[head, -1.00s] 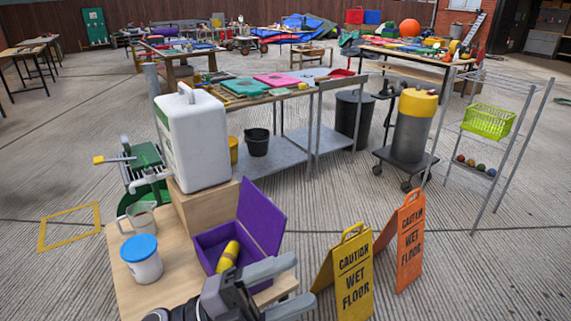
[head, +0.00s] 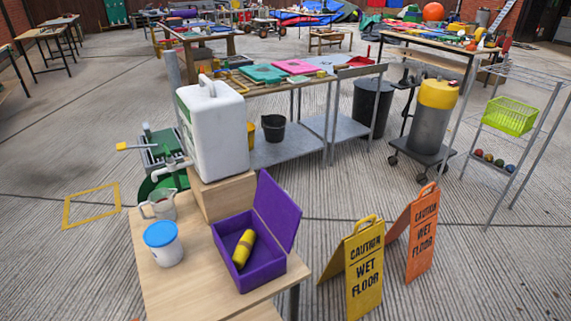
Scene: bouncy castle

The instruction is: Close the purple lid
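A purple box (head: 262,274) sits on the wooden table near the bottom middle of the head view. Its purple lid (head: 277,209) stands open, raised at the box's right and far side. A yellow cylindrical object (head: 243,249) with a darker band lies inside the box. Neither of my grippers shows in the head view now. Nothing touches the lid or the box from my side in this picture.
The wooden table (head: 180,291) also holds a blue-lidded white tub (head: 164,245), a clear jug (head: 160,205) and a big white canister (head: 213,128) on a wooden block (head: 221,195). Yellow (head: 362,269) and orange (head: 421,238) wet-floor signs stand to the right.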

